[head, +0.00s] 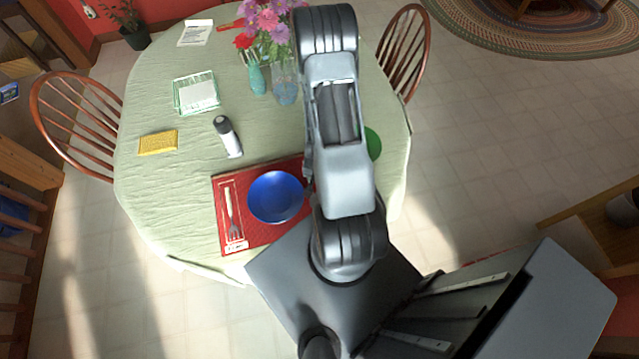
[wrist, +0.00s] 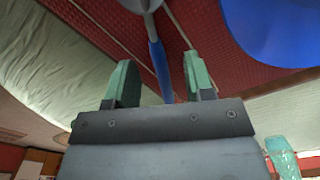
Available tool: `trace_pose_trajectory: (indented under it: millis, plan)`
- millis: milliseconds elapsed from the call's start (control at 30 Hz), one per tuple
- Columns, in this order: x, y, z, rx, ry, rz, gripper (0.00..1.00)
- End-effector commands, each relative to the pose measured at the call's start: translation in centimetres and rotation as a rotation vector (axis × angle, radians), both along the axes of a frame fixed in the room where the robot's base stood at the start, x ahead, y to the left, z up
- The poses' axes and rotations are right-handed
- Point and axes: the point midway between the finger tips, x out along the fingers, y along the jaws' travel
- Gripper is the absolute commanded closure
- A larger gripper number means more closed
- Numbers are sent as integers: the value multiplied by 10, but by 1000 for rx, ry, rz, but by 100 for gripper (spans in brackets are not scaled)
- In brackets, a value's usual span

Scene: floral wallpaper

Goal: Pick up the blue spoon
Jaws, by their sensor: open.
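The blue spoon, with a blue handle (wrist: 159,66) and a grey bowl end at the top edge, lies on the red placemat (wrist: 200,25) in the wrist view. My gripper (wrist: 161,80) is open, with its two green fingers apart. The spoon's handle shows in the gap between the fingers, with space on both sides. I cannot tell how far the fingers are from the mat. In the head view the spoon and my gripper are hidden behind my arm.
A blue bowl (head: 276,197) and a fork (head: 232,213) are on the placemat (head: 262,237). A grey-and-white bottle (head: 229,138), yellow sponge (head: 158,142), green-rimmed tray (head: 178,94) and flower vases (head: 285,92) stand on the table (head: 150,200). A green object (head: 373,143) is partly behind my arm.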

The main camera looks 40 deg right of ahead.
Motion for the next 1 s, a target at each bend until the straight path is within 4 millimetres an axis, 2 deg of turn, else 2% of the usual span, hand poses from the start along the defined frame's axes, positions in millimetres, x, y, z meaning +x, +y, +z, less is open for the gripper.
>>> trace_pose_trajectory:
  millis: [33,267,767,1000]
  plan:
    - [0,0,-6,0,0,0,52]
    - [0,0,-4,0,0,1,52]
    - [0,0,-4,0,0,1,98]
    - [0,0,-4,0,0,0,100]
